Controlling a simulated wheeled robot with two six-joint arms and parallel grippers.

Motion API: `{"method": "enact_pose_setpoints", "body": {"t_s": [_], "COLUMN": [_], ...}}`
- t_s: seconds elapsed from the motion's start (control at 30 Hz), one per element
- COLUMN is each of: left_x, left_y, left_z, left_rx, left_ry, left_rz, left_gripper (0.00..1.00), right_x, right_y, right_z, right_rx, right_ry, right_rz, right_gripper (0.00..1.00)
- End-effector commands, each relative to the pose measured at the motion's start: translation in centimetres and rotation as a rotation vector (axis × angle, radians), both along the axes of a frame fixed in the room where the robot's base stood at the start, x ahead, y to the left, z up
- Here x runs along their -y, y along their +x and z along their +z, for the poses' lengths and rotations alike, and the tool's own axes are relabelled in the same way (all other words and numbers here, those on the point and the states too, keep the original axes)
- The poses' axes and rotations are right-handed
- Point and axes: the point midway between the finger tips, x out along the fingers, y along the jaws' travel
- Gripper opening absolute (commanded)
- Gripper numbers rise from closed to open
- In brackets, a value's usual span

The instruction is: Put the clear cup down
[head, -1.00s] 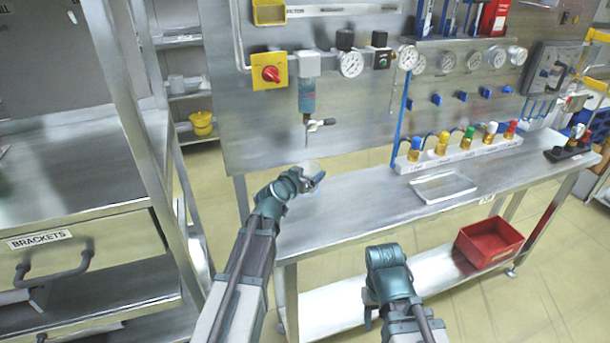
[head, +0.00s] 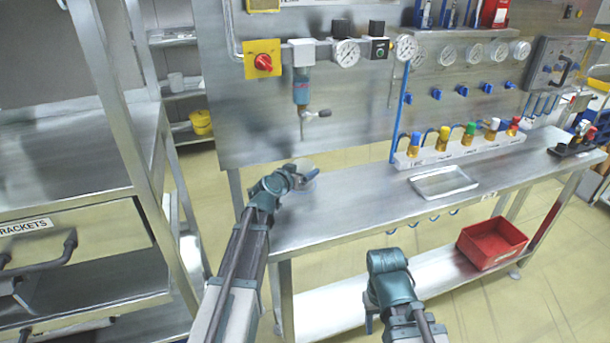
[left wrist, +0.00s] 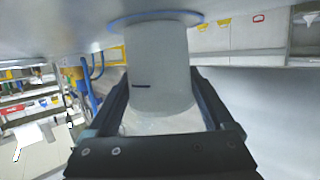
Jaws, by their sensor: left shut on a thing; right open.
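The clear cup (left wrist: 160,75) is pale and see-through, with a short dark line on its side and a bluish rim-like edge at the top of the left wrist view. In the head view the cup (head: 307,167) is small and faint at the tip of my left gripper (head: 303,177), above the left end of the steel bench (head: 345,210). My left gripper's fingers (left wrist: 165,105) are shut on the cup's sides. I cannot tell whether the cup touches the bench. My right gripper (head: 369,322) is open, low in front of the bench, its fingertips mostly hidden.
A red bin (head: 492,243) sits on the lower shelf. The bench between cup and tray is clear.

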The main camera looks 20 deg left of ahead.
Motion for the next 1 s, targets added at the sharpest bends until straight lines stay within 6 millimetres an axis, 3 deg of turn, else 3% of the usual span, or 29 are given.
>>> {"method": "enact_pose_setpoints", "body": {"t_s": [0.27,0.3,0.37,0.7,1.0], "left_x": [0.0,0.0,0.0,0.0,-1.0], "left_y": [0.0,0.0,0.0,0.0,-5.7], "left_z": [-0.3,-0.3,-0.2,0.4,2.2], "left_rx": [0.000,0.000,0.000,0.000,0.000], "left_ry": [0.000,0.000,0.000,0.000,0.000], "left_rz": [0.001,0.001,0.001,0.001,0.003], "left_gripper": [0.34,0.88,0.98,1.00,1.00], "right_x": [0.0,0.0,0.0,0.0,0.0], "right_y": [0.0,0.0,0.0,0.0,0.0], "right_z": [-0.3,-0.3,-0.2,0.4,2.2], "right_rx": [0.000,0.000,0.000,0.000,0.000], "right_ry": [0.000,0.000,0.000,0.000,0.000], "right_rz": [0.000,0.000,0.000,0.000,0.000], "right_gripper": [0.50,0.50,0.50,0.50,0.50]}}
